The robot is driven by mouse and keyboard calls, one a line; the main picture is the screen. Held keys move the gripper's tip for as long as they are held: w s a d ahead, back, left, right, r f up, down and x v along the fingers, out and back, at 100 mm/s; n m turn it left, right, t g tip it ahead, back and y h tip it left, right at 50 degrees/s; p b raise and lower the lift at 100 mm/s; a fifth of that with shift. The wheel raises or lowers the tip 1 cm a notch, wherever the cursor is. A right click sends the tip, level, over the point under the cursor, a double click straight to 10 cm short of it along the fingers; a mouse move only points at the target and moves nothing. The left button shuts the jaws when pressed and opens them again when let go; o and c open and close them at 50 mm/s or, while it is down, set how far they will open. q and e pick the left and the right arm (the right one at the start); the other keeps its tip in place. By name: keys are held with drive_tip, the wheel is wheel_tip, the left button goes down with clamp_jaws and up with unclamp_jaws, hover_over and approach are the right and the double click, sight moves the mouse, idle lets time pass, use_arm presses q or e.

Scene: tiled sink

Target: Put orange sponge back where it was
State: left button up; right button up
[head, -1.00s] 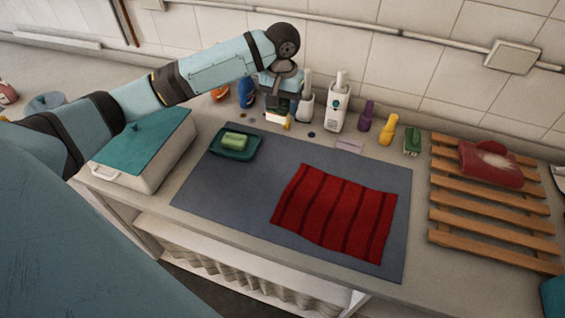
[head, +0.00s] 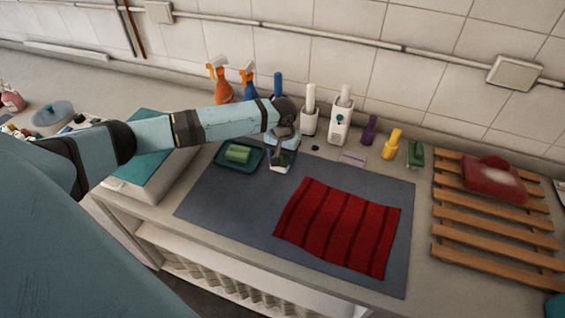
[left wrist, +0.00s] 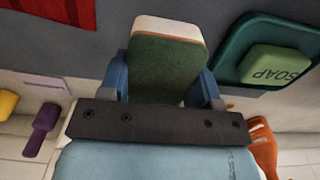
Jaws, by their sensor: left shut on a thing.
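My left gripper (head: 281,150) is shut on a sponge (head: 280,163) above the back edge of the grey mat. In the left wrist view the sponge (left wrist: 165,66) sits between the blue fingers (left wrist: 163,92). The dish (left wrist: 232,62) and soap (left wrist: 277,66) also show in the wrist view. My right gripper is not in view.
Spray bottles (head: 222,84), brush holders (head: 341,120) and purple and yellow bottles (head: 391,145) line the wall. A green-topped item (head: 415,154) stands by a wooden rack (head: 470,215). A striped red cloth (head: 338,226) covers part of the mat (head: 235,205). A teal-lidded box (head: 160,185) is left.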

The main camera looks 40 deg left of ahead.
use_arm(q)
drive_tip(key=shift+f, duration=1.8)
drive_tip(key=shift+f, duration=0.1)
drive_tip(key=o, duration=0.9)
drive_tip(key=shift+r, duration=0.25)
wheel_tip(320, 180, up, 10)
drive_tip(key=shift+r+b, duration=0.25)
drive_tip(key=shift+b, duration=0.3)
drive_tip(key=shift+r, duration=0.65)
